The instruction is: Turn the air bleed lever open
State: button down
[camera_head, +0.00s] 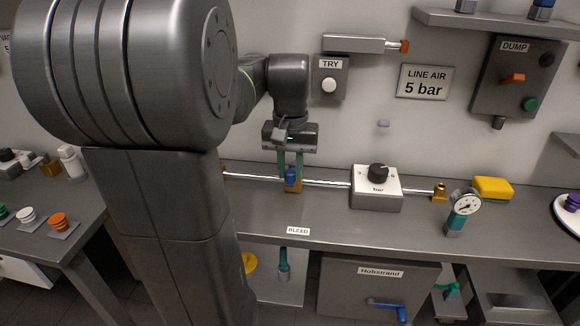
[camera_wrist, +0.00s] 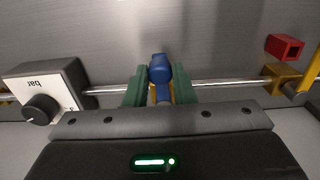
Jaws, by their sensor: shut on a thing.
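The air bleed lever is a blue handle (camera_head: 292,177) on a brass valve body (camera_head: 293,186) along the thin metal air pipe, behind the BLEED label (camera_head: 298,231). My gripper (camera_head: 291,172) reaches down over it with green fingers. In the wrist view the fingers (camera_wrist: 161,88) stand on both sides of the blue lever (camera_wrist: 159,67) and are shut on it. The valve body (camera_wrist: 183,92) is mostly hidden behind lever and fingers.
A regulator box with black knob (camera_head: 376,186) sits on the pipe to the right. A red square piece (camera_wrist: 284,46) shows in the wrist view. The bench front (camera_head: 340,228) is clear.

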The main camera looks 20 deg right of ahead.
jog(key=shift+d, duration=0.1)
jog(key=w+d+n+p, duration=0.2)
jog(key=d+n+p, duration=0.6)
jog(key=n, duration=1)
jog(key=shift+w+d, duration=0.2)
jog(key=shift+d, duration=0.3)
jog(key=shift+r, duration=0.1)
jog(key=c, duration=1.2)
grip_release()
